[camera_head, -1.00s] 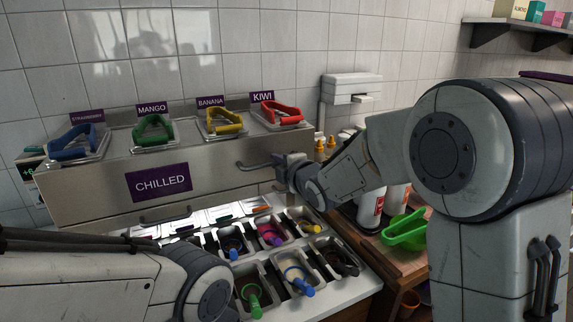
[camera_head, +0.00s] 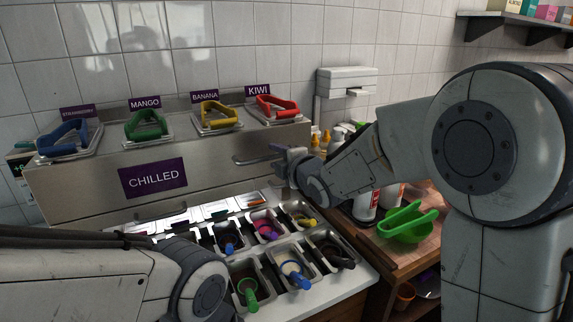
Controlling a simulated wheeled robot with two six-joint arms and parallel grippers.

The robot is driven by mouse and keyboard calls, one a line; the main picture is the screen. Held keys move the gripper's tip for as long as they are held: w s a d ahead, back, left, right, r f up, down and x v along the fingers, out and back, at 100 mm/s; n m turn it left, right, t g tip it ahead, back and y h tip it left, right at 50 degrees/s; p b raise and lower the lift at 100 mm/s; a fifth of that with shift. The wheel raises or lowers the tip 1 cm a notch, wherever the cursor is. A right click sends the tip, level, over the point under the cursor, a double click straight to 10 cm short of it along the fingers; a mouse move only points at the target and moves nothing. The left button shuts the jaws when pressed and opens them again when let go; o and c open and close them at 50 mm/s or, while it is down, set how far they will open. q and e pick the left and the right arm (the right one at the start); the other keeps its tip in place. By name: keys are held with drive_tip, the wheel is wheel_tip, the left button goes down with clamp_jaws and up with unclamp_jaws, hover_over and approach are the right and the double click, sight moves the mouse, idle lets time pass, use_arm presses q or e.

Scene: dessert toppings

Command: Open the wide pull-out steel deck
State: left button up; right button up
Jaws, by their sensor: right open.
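The wide steel deck (camera_head: 95,185) has a CHILLED label (camera_head: 153,178) on its front and stands against the tiled wall. A bar handle (camera_head: 250,160) is at the right of its front, and a lower handle (camera_head: 160,213) shows beneath the label. My right gripper (camera_head: 280,166) is open at the right end of the upper handle. Its fingers overlap the bar in the picture; I cannot tell whether they touch it. No gap shows that the deck is pulled out. My left arm crosses the lower left; its gripper is not visible.
Several tongs, including a green pair (camera_head: 147,125), rest on top of the deck. Several steel bins with coloured utensils (camera_head: 292,268) fill the counter in front of it.

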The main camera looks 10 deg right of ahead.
drive_tip(key=b+v, duration=0.1)
drive_tip(key=v, duration=0.7)
drive_tip(key=shift+s, duration=0.15)
drive_tip(key=s+a+f+m+g+h, duration=0.35)
drive_tip(key=s+f+m+g, duration=0.5)
drive_tip(key=s+f, duration=0.55)
drive_tip(key=s+f+m+g, duration=0.1)
drive_tip(key=s+m+g, duration=0.2)
drive_tip(key=s, duration=0.6)
drive_tip(key=s+f+m+g+p, duration=0.1)
drive_tip(key=s+f+m+g, duration=0.1)
drive_tip(key=s, duration=0.7)
drive_tip(key=shift+d+f+m+g+h, duration=0.25)
drive_tip(key=shift+d+m+g+h, duration=0.2)
drive_tip(key=shift+m+g, duration=0.15)
drive_tip(key=shift+w, duration=0.15)
drive_tip(key=shift+c, duration=0.2)
